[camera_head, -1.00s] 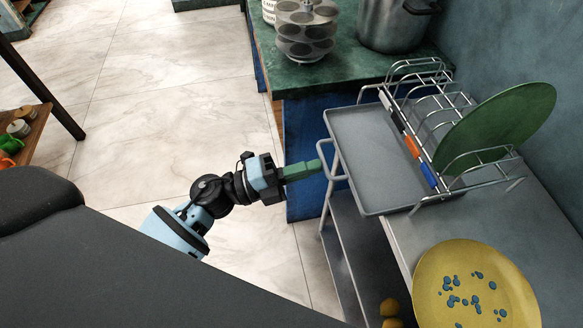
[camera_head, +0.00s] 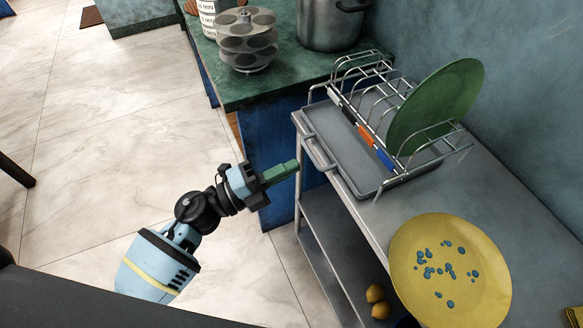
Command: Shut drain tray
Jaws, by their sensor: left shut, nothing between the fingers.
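The grey drain tray (camera_head: 349,153) lies on the metal cart under the wire dish rack (camera_head: 362,92). Most of it is beneath the rack; a strip shows along the left side, with its handle (camera_head: 318,152) at the cart's left edge. A green plate (camera_head: 435,105) stands tilted in the rack. My left gripper (camera_head: 283,172) is shut and empty, with green fingers pointing right toward the handle. Its tips are a little left of the handle and look apart from it. My right gripper is not in view.
A yellow plate (camera_head: 425,292) with blue spots is on the cart top (camera_head: 475,195) at the front. Lemons (camera_head: 376,294) lie on the lower shelf. A green counter (camera_head: 280,83) behind holds a pot (camera_head: 331,22) and tiered metal stand (camera_head: 247,42). Floor at left is open.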

